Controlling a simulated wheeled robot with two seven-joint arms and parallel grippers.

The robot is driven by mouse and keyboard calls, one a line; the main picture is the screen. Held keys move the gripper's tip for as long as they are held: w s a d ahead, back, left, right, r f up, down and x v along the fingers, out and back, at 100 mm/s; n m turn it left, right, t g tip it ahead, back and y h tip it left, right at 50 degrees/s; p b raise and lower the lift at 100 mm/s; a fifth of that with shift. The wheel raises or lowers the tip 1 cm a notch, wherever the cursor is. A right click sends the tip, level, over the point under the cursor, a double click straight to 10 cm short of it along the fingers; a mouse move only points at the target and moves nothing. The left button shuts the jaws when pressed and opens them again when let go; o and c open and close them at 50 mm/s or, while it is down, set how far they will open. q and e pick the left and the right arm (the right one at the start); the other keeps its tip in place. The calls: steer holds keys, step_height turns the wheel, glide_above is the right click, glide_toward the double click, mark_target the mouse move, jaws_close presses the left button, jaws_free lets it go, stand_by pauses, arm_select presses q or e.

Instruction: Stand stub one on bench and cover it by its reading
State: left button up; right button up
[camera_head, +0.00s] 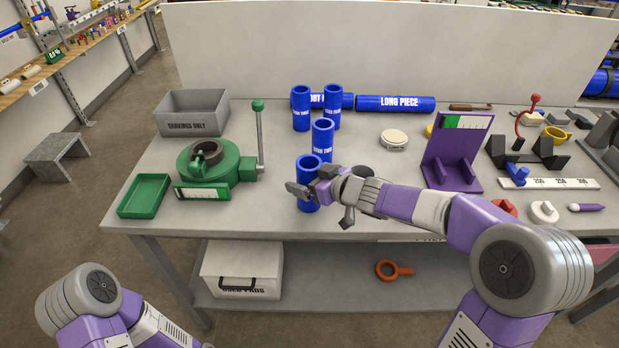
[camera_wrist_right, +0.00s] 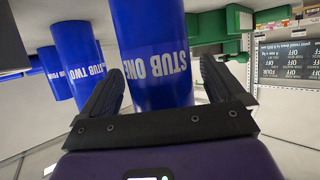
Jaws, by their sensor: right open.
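Stub one (camera_head: 308,165), a blue upright tube with a white label, stands on the grey bench (camera_head: 255,212) near its front edge. My right gripper (camera_head: 312,191) is open at it, low on its side. In the right wrist view, stub one (camera_wrist_right: 155,50) reads upside down and stands between the two dark fingers, with gaps visible beside it. Stub two (camera_head: 322,140) stands just behind it, and two more blue stubs (camera_head: 301,108) (camera_head: 332,107) stand farther back. A pale round cap (camera_head: 394,136) lies right of the stubs. My left gripper is out of view.
A green clamp (camera_head: 210,165) with a scale plate and upright handle stands left, beside a green tray (camera_head: 144,196) and a grey shavings bin (camera_head: 192,115). A purple stand (camera_head: 452,160) is to the right. The long piece (camera_head: 395,104) lies at the back.

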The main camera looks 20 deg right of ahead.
steer(key=shift+s+d+r, duration=0.2)
steer(key=shift+s+r, duration=0.05)
steer(key=shift+r, duration=0.1)
steer(key=p+v, duration=0.6)
steer(key=v, duration=0.5)
steer(key=shift+s, duration=0.2)
steer(key=shift+d+f, duration=0.1)
